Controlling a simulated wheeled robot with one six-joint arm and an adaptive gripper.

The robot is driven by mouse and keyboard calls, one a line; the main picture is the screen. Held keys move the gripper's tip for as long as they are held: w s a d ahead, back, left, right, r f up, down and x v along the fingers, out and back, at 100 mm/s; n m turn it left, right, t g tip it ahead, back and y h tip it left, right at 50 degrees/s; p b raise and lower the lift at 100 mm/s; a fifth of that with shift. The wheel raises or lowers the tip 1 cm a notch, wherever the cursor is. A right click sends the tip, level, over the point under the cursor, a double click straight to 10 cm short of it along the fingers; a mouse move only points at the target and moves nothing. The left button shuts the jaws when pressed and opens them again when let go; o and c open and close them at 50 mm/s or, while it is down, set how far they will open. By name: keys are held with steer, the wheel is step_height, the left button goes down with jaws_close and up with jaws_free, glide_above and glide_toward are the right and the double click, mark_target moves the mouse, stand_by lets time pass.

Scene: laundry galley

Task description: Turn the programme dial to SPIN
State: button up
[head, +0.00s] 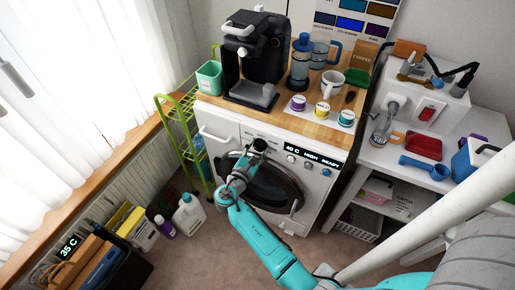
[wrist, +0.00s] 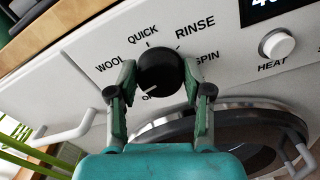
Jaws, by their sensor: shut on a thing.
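The black programme dial (wrist: 160,68) is on the white washing machine's front panel, in the middle of the wrist view. My gripper (wrist: 157,80) is shut on the dial, one finger on its left side and one on its right. The dial's white mark points to the lower left, by a partly hidden label starting with "O". WOOL, QUICK, RINSE and SPIN are printed around the dial, with SPIN (wrist: 206,56) at its right. In the head view my gripper (head: 257,147) is at the panel's left part and hides most of the dial.
The HEAT knob (wrist: 277,43) is right of the dial, below a display. The round door (head: 270,190) is under the panel. A coffee machine (head: 253,50), cups and pods stand on the wooden top (head: 275,112). A green rack (head: 190,140) stands left of the machine.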

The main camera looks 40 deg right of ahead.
steer(key=m, duration=0.5)
steer(key=shift+s+f+m, duration=0.1)
steer(key=shift+m, duration=0.2)
steer(key=m, duration=0.5)
steer(key=shift+f, duration=0.1)
steer(key=m, duration=0.5)
steer(key=shift+f+m, duration=0.1)
steer(key=shift+m, duration=0.3)
steer(key=m, duration=0.4)
steer(key=shift+f, duration=0.1)
steer(key=m, duration=1)
steer(key=shift+f, duration=0.1)
steer(key=m, duration=0.5)
steer(key=shift+w+a, duration=0.1)
steer(key=shift+w, duration=0.1)
steer(key=shift+m, duration=2.3)
